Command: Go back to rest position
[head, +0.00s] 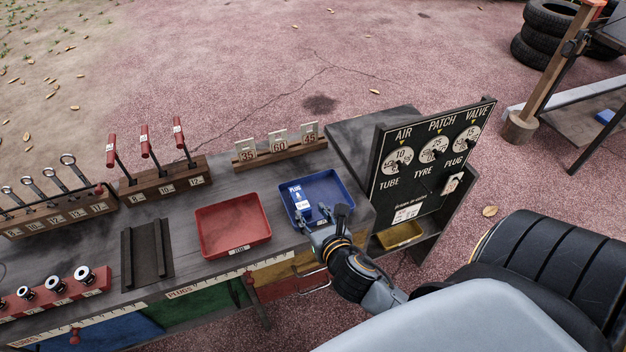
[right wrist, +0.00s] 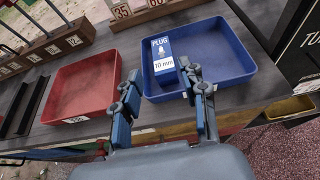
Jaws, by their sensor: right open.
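My right gripper (head: 324,214) is at the front edge of the blue tray (head: 335,186). In the right wrist view the gripper (right wrist: 160,88) is open, its two fingers apart with nothing between them. A blue and white card marked PLUG 10 mm (right wrist: 162,58) lies in the blue tray, beyond the fingers; it also shows in the head view (head: 297,195). Whether a finger touches the tray cannot be told. My left gripper is not in view.
An empty red tray (head: 233,226) stands left of the blue one. A black panel with dials (head: 423,160) stands at the bench's right end. Racks with red-handled tools (head: 165,178) and number cards (head: 279,148) line the back. A yellow tray (head: 400,235) sits on a lower shelf.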

